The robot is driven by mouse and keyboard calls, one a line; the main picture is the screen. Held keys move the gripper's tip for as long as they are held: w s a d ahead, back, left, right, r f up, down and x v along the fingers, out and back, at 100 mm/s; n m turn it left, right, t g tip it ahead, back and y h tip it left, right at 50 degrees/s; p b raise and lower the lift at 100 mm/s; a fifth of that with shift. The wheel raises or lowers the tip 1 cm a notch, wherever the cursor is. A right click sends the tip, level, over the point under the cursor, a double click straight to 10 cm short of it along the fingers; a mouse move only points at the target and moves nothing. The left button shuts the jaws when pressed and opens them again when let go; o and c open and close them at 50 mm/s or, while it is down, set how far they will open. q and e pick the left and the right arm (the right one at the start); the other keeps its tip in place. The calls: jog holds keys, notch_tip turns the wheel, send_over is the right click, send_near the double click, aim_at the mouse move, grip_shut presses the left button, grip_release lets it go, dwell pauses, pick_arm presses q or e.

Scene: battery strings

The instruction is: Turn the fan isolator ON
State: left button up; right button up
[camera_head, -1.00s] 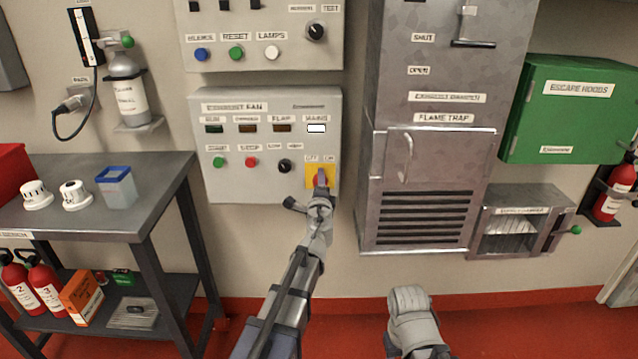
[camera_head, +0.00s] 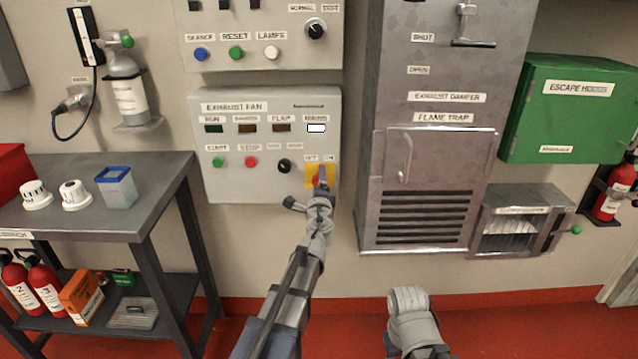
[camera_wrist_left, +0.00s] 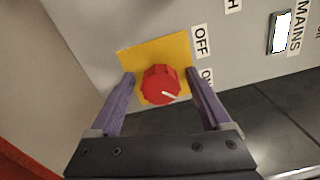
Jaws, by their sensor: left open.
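The fan isolator is a red rotary knob (camera_wrist_left: 160,85) on a yellow plate (camera_wrist_left: 165,53) at the lower right of the exhaust fan panel (camera_head: 245,188). OFF (camera_wrist_left: 201,41) and ON labels sit beside the plate. The knob's white pointer line points toward the ON label side in the left wrist view. My left gripper (camera_wrist_left: 158,90) is open, with one finger on each side of the knob; contact cannot be told. In the head view the left gripper (camera_head: 322,180) largely hides the knob. My right arm shows at the bottom centre, but its fingers are not seen.
The MAINS lamp (camera_head: 316,128) is lit white. A black selector (camera_head: 285,166) and red (camera_head: 251,162) and green buttons (camera_head: 219,162) are left of the isolator. The flame trap cabinet (camera_head: 365,200) stands close on the right. A bench (camera_head: 150,190) is at the left.

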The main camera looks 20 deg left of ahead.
pick_arm(q)
jog(key=v, duration=0.7)
jog(key=shift+s, duration=0.4)
jog(key=shift+d, duration=0.15)
jog(key=s+r+n+g+y+p, duration=0.25)
jog(key=s+n+g+p, duration=0.55)
jog(key=p, duration=0.4)
jog(key=s+d+n+g+h+p, duration=0.2)
jog(key=s+d+p, duration=0.4)
jog(key=s, duration=0.4)
jog(key=s+d+r+n+g+h+p, duration=0.1)
jog(key=s+d+n+g+h+p, duration=0.2)
jog(key=s+d+g+p, duration=0.4)
jog(key=s+d+h, duration=0.1)
jog(key=s+d, duration=0.1)
jog(key=s, duration=0.2)
jog(key=shift+g, duration=0.3)
